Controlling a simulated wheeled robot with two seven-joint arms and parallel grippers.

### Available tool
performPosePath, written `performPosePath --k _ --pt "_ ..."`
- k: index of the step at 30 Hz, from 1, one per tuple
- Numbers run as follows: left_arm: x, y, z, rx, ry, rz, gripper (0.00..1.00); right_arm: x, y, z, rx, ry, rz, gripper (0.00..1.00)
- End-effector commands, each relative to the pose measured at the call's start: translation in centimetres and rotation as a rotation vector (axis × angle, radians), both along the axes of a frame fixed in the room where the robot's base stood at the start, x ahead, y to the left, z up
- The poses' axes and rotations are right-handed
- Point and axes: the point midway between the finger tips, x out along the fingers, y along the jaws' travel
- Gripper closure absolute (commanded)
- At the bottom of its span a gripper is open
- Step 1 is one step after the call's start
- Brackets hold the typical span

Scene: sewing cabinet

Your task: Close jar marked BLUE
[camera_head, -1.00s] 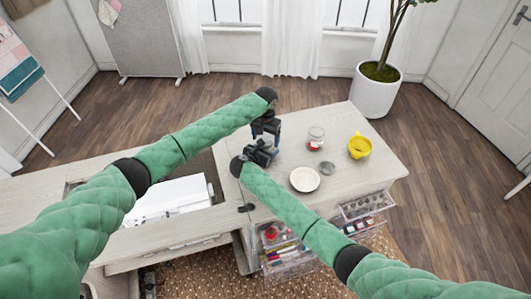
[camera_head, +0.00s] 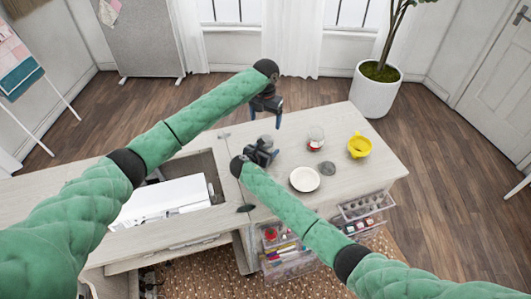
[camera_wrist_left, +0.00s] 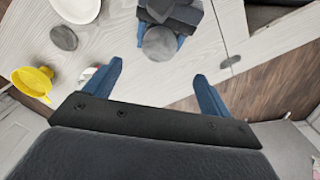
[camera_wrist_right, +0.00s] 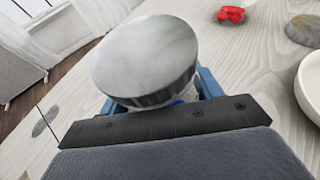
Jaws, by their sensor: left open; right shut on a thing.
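My right gripper (camera_head: 258,152) is shut on a jar on the table's left part. A grey round lid (camera_wrist_right: 147,55) sits on top of this jar and hides most of it in the right wrist view. A little blue shows under the lid's rim; I cannot read any marking, or tell how tightly the lid sits. The lid also shows in the left wrist view (camera_wrist_left: 160,42). My left gripper (camera_head: 266,106) is open and empty, raised above and behind the jar. Its two fingers are spread and apart from the lid in the left wrist view (camera_wrist_left: 160,85).
A glass jar with red contents (camera_head: 316,138) stands to the right. A loose grey lid (camera_head: 327,168) lies in front of it, beside a white plate (camera_head: 304,179). A yellow vessel (camera_head: 359,146) stands further right. A white sewing machine (camera_head: 165,199) lies in the cabinet recess at left.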

Motion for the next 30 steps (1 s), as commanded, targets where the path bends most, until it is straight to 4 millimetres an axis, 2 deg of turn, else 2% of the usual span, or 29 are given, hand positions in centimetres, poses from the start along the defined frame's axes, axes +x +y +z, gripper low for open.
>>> performPosePath --k 6,15,16,18,20,30 --pt "0.0 0.0 1.6 -0.001 0.000 0.000 0.17 0.0 0.0 0.0 0.000 0.000 0.000 0.99" --pt "0.0 0.0 1.8 -0.001 0.000 0.000 0.17 0.0 0.0 0.0 0.000 0.000 0.000 0.99" --pt "0.0 0.0 1.8 -0.001 0.000 0.000 0.17 0.0 0.0 0.0 0.000 0.000 0.000 0.34" --pt "0.0 0.0 1.8 -0.001 0.000 0.000 0.17 0.0 0.0 0.0 0.000 0.000 0.000 0.20" --pt "0.0 0.0 1.8 -0.001 0.000 0.000 0.17 0.0 0.0 0.0 0.000 0.000 0.000 0.10" --pt "0.0 0.0 1.6 -0.001 0.000 0.000 0.17 -0.3 0.2 0.0 0.000 0.000 0.000 0.10"
